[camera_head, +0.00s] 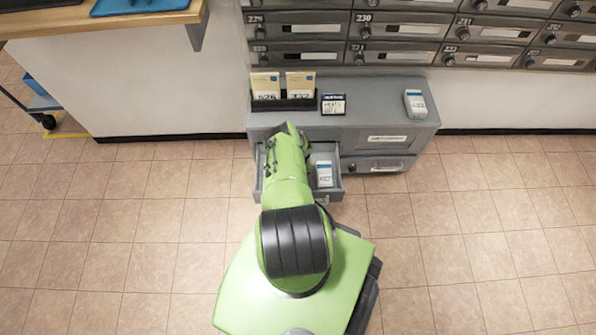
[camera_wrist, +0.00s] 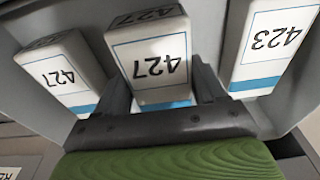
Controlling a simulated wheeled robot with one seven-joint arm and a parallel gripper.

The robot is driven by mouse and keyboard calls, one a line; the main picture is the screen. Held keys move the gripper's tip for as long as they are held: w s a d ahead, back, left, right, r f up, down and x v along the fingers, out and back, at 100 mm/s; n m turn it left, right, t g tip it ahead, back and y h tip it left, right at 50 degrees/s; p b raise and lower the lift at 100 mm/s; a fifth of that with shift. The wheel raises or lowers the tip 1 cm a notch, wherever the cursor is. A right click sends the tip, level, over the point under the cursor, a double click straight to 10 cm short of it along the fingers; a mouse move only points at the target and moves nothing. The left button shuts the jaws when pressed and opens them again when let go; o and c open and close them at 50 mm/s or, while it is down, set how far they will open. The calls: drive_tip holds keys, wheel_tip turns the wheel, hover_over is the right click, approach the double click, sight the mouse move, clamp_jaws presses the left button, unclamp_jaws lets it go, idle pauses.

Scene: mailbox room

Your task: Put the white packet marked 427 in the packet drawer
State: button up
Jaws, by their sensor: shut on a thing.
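In the wrist view my gripper (camera_wrist: 164,92) is shut on a white packet (camera_wrist: 152,58) marked 427, with a blue stripe at its lower edge. It is upside down in this view. I cannot tell whether the held packet touches the drawer floor.
The grey cabinet (camera_head: 375,117) carries a dark holder with yellow cards (camera_head: 283,86), a small dark sign (camera_head: 333,103) and another white packet (camera_head: 415,102). A shut drawer (camera_head: 380,165) is to the right. Mailboxes (camera_head: 400,30) are above. The tiled floor at right is clear.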

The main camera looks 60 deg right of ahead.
drive_tip(key=shift+f, duration=0.1)
drive_tip(key=o, duration=1.2)
wheel_tip(320, 180, up, 16)
drive_tip(key=a+p, duration=0.1)
drive_tip(key=p, duration=0.7)
drive_tip(key=shift+s+a+f, duration=0.15)
drive_tip(key=shift+s+a, duration=0.2)
drive_tip(key=shift+s, duration=0.1)
